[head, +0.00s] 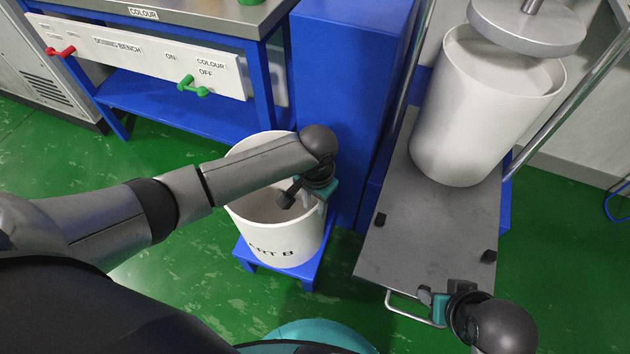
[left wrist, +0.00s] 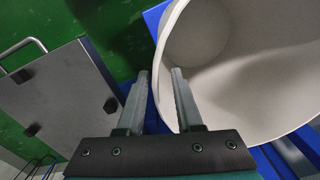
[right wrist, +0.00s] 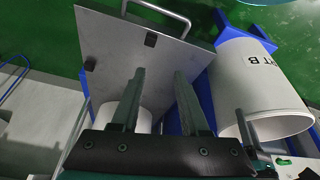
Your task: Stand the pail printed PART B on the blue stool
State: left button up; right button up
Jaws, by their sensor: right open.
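The white pail printed PART B (head: 283,247) stands upright on the small blue stool (head: 250,262). Its near-left print is partly cut off by the curve, reading "RT B". The pail also shows in the right wrist view (right wrist: 250,85), and its open inside fills the right of the left wrist view (left wrist: 235,70). My left gripper (head: 300,195) is at the pail's right rim. In the left wrist view its fingers (left wrist: 158,85) are apart, with the rim edge between them. My right gripper (head: 440,300) is open and empty near the grey platform's front edge.
A grey platform (head: 425,235) with small black stops lies right of the stool, with a large white drum (head: 480,110) under a round plate (head: 525,28) at its back. A blue cabinet (head: 345,90) and the dosing bench (head: 130,60) stand behind the pail. Green floor is clear in front.

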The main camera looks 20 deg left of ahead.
pick_arm(q)
notch_tip(320, 180, up, 8)
jog(key=p, duration=0.4)
jog(key=shift+f, duration=0.2)
jog(key=shift+d+r, duration=0.1)
jog(key=shift+r, duration=0.35)
pick_arm(e)
jog(key=s+f+g, duration=0.1)
jog(key=s+f, duration=0.2)
jog(key=f, duration=0.6)
jog(key=shift+d+f+g, duration=0.15)
jog(key=shift+f+g, duration=0.25)
pick_arm(q)
jog(key=s+d+f+n+t+h, duration=0.1)
jog(key=s+f+t+h, duration=0.1)
jog(key=s+f, duration=0.8)
jog(key=s+a+f+y, duration=0.1)
jog(key=s+a+f, duration=0.2)
jog(key=s+a, duration=0.2)
jog(key=shift+s+a+n, duration=0.3)
jog(key=shift+s+a, duration=0.05)
jog(key=shift+s, duration=0.5)
